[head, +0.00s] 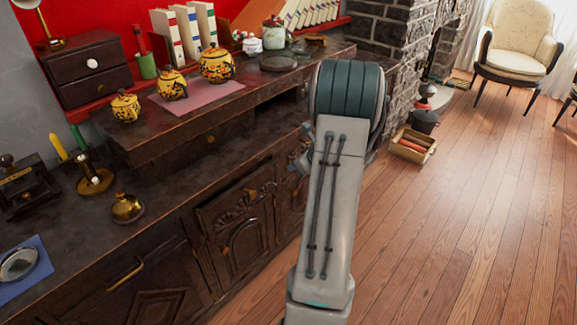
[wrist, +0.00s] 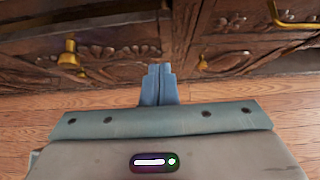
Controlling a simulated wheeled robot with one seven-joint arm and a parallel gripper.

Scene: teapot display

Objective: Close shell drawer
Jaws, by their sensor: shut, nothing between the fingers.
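The dark wooden cabinet has a carved front panel (head: 238,215) with a shell-like relief and an arch, left of my arm in the head view. I cannot tell for sure which front is the shell drawer, or whether it stands open. In the wrist view, carved wood (wrist: 110,45) with a brass knob (wrist: 68,55) is at upper left. Another carved front (wrist: 235,45) with a brass handle (wrist: 293,18) is at upper right. My gripper (wrist: 158,70) is shut and empty, its blue tips close to the wood between these; contact is unclear. In the head view my arm hides most of it.
A brass pot (head: 127,208) stands on the lower top. A wooden box (head: 413,146) lies on the floor by the brick fireplace. Wooden floor (head: 450,230) at right is clear.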

